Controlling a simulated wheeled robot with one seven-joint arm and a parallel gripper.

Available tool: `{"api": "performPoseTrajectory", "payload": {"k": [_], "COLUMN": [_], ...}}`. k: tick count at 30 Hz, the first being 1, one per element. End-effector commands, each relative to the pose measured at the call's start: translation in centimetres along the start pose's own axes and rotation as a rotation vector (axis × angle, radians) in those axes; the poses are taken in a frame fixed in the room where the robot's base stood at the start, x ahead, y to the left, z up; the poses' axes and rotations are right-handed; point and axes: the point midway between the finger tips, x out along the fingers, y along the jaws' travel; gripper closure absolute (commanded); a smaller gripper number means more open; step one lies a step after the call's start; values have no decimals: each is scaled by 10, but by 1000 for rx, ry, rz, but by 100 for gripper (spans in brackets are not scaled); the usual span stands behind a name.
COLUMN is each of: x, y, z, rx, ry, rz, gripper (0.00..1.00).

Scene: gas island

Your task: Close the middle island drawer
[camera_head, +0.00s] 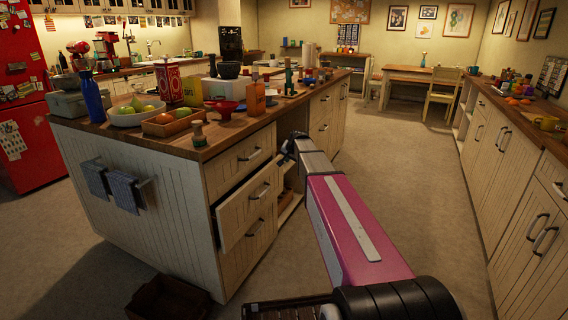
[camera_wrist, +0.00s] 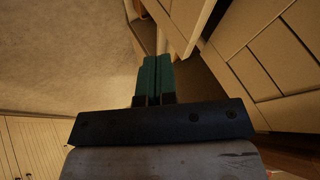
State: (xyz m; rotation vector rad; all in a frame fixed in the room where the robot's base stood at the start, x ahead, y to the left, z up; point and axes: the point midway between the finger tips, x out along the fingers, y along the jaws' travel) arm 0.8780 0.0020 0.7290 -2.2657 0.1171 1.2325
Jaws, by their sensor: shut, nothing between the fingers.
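The kitchen island (camera_head: 130,180) has a column of three cream drawers on its right-facing side in the head view. The middle drawer (camera_head: 240,212) stands partly pulled out, with a dark gap above its front and a metal bar handle. The top drawer (camera_head: 230,172) and the bottom drawer (camera_head: 243,258) look flush. My gripper (camera_head: 287,152) is beyond the drawers' right edge, near the open shelf bay and apart from the middle drawer's handle. In the wrist view my gripper (camera_wrist: 155,80) shows green fingers pressed together and empty, with cream panels close above and right.
An open shelf bay (camera_head: 290,185) lies right of the drawers. Fruit bowls, bottles and boxes crowd the worktop. A dark crate (camera_head: 167,300) sits on the floor by the island. A cabinet row (camera_head: 510,190) lines the right, with clear floor (camera_head: 425,190) between.

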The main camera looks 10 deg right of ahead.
Motion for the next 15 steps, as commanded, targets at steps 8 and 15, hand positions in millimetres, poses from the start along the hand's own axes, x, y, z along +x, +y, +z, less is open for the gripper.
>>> {"api": "performPoseTrajectory", "payload": {"k": [8, 15], "x": [-44, -31], "y": [0, 13], "z": [2, 33], "rx": [3, 213], "ry": [-3, -106], "rz": [-1, -86], "gripper": [100, 100]}}
